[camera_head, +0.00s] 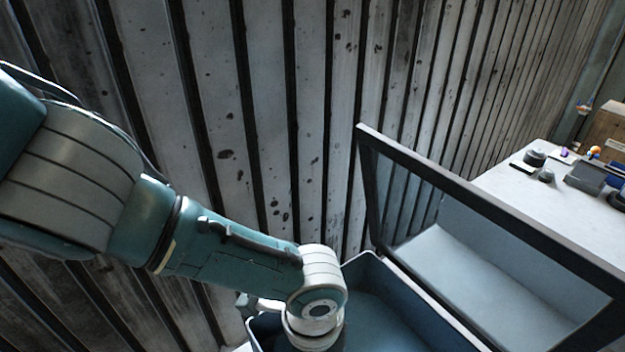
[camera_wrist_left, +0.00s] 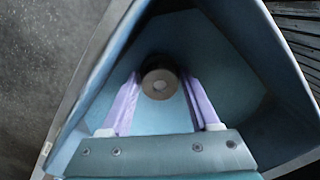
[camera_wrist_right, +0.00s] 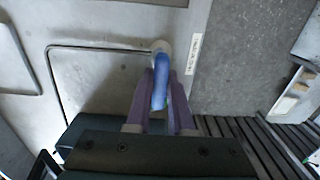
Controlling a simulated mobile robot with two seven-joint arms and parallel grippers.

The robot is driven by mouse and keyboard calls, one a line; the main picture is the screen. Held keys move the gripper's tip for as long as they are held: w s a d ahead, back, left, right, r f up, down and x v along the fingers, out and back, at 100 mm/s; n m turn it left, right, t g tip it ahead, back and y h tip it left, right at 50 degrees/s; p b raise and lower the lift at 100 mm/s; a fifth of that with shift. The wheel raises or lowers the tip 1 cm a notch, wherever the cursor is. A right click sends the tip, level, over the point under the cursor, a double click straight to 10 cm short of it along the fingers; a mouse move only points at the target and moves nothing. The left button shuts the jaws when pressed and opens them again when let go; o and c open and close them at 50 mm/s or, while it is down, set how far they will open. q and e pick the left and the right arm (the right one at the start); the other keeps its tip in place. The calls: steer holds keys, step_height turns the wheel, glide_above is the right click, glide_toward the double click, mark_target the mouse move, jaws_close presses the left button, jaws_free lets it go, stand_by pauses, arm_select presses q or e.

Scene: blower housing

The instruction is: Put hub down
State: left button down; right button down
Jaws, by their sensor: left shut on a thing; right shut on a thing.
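The hub, a dark round part with a pale centre (camera_wrist_left: 160,84), shows in the left wrist view between the fingertips of my left gripper (camera_wrist_left: 162,88). The gripper is shut on it, inside a blue bin (camera_wrist_left: 225,45). I cannot tell whether the hub touches the bin floor. In the head view my left arm reaches down into the blue bin (camera_head: 378,283), and the gripper and hub are hidden. In the right wrist view my right gripper (camera_wrist_right: 161,88) is shut on a blue handle (camera_wrist_right: 161,78) on a pale grey panel (camera_wrist_right: 100,75).
A dark frame (camera_head: 480,205) with a pale blue tray-like inside (camera_head: 480,290) stands right of the bin. Beyond it is a white table (camera_head: 515,195) with several small parts and a grey tray (camera_head: 585,180). A ribbed metal wall (camera_head: 290,130) stands close behind my left arm.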

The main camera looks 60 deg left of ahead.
arm_select(q)
steer(key=shift+f, duration=0.15)
steer(key=shift+c, duration=0.6)
jaws_free()
